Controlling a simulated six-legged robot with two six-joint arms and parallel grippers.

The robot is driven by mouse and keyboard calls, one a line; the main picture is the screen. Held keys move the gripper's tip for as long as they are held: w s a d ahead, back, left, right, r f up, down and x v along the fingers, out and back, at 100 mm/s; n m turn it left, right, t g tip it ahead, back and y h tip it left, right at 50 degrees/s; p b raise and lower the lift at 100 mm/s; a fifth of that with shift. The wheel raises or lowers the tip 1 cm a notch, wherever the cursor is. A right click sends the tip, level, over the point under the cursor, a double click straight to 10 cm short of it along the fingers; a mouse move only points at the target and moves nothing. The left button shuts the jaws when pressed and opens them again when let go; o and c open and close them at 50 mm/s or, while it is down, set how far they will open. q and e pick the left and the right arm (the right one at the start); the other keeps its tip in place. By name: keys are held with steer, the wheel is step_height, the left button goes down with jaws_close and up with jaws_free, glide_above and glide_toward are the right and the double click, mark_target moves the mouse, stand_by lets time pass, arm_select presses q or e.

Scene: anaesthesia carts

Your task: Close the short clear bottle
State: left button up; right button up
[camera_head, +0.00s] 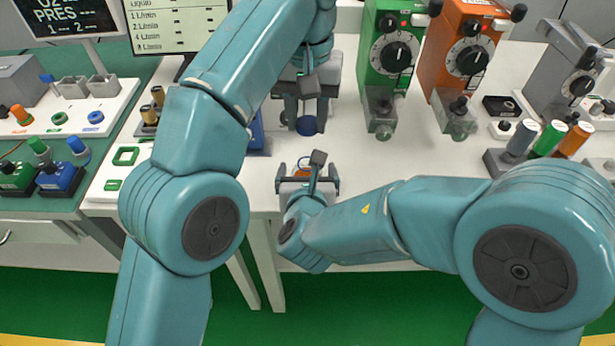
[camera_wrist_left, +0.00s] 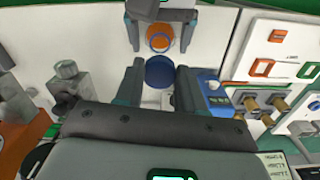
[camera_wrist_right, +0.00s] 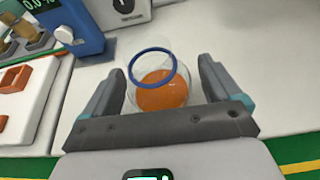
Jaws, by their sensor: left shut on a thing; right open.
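The short clear bottle (camera_wrist_right: 160,85) stands upright on the white top with orange contents and a blue ring at its open mouth. In the left wrist view the bottle (camera_wrist_left: 160,38) shows near the top. My right gripper (camera_wrist_right: 160,92) is open, with one finger on each side of the bottle. In the head view, the right gripper (camera_head: 307,182) partly hides the bottle (camera_head: 303,170). My left gripper (camera_head: 306,112) is shut on a round blue cap (camera_head: 306,126), which also shows in the left wrist view (camera_wrist_left: 159,71). The cap is apart from the bottle, farther back in the head view.
A green vaporizer (camera_head: 385,60) and an orange vaporizer (camera_head: 463,55) stand behind, to the right. A blue device (camera_wrist_right: 70,25) stands near the bottle. White trays with coloured parts (camera_head: 75,110) lie at left. The white top right of the bottle is clear.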

steer(key=shift+x, duration=0.8)
steer(key=shift+s, duration=0.1)
steer(key=c, duration=1.5)
arm_select(q)
steer(key=shift+f, duration=2.5)
steer(key=shift+f, duration=0.1)
steer(key=shift+f, duration=0.8)
steer(key=shift+f, duration=0.55)
